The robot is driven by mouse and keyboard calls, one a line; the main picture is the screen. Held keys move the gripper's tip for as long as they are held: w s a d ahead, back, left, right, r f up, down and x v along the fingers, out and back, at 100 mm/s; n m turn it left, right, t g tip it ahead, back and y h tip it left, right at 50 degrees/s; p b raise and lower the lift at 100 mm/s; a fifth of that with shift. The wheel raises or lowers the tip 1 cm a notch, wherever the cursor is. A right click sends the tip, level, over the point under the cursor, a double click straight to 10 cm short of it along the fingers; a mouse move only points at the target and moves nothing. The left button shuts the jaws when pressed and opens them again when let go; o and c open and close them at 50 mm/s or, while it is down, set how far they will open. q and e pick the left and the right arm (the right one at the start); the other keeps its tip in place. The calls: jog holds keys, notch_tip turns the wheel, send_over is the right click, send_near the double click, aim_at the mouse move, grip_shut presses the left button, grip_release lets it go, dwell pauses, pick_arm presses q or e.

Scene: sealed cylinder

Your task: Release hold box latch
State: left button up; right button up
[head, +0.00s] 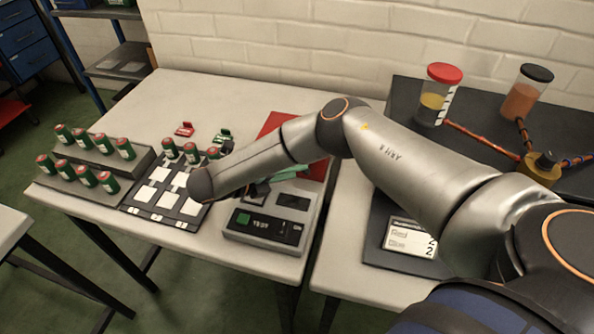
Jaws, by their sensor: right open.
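A grey box (248,238) stands at the front right edge of the left table. Its dark front panel has a green button (243,219), lettering too small to read surely, and a small switch (294,231). A dark window sits on its top. I cannot make out a latch; part of the box top is hidden by my right arm. A red panel (318,168) shows behind the box. My right gripper (259,192) is mostly hidden behind my forearm, over the box's left rear part. It is open; I cannot tell whether it touches anything. My left gripper is not in view.
A rack of green, red-capped cylinders (76,186) and a dark tray with white pads (140,213) stand left of the box. Red (184,129) and green (223,135) small items lie behind. The right table holds two jars (436,98) and a card (408,238).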

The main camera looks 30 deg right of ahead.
jog(key=shift+x, duration=1)
grip_shut()
